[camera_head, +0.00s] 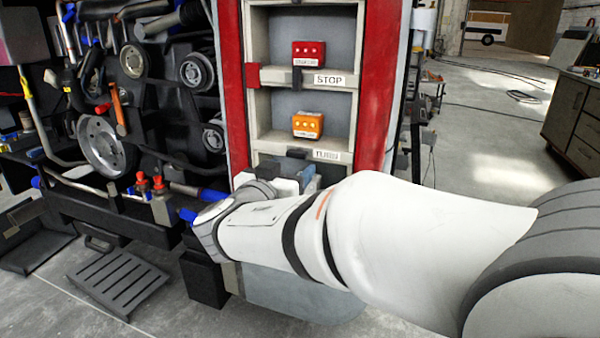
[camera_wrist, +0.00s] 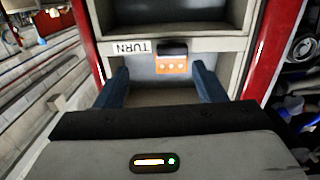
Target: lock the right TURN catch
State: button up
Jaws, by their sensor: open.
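A dark catch (camera_wrist: 172,48) sits on the pale ledge beside the TURN label (camera_wrist: 145,48), which reads upside down in the wrist view. The catch looks wider than tall there; I cannot tell whether it is locked. The orange lamp box (camera_wrist: 172,65) is in the compartment behind it, and it also shows in the head view (camera_head: 307,125). My gripper (camera_wrist: 160,68) is open and empty, its two blue fingers apart on either side of the orange box and catch in the picture. In the head view my arm reaches the TURN ledge and partly hides it.
A red lamp box (camera_head: 308,53) sits in the compartment above, over the STOP label (camera_head: 329,80) with a dark upright catch (camera_head: 297,77). Red posts (camera_head: 377,80) flank the compartments. Engine parts with pulleys (camera_head: 102,145) crowd the left. Open floor (camera_head: 490,130) lies to the right.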

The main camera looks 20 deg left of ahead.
aim_at(295, 154)
jog(key=shift+y, duration=0.3)
jog(key=w, duration=0.7)
jog(key=shift+w+a+r, duration=0.1)
jog(key=shift+w+a, duration=0.05)
jog(key=shift+a, duration=0.25)
jog(key=shift+c, duration=0.4)
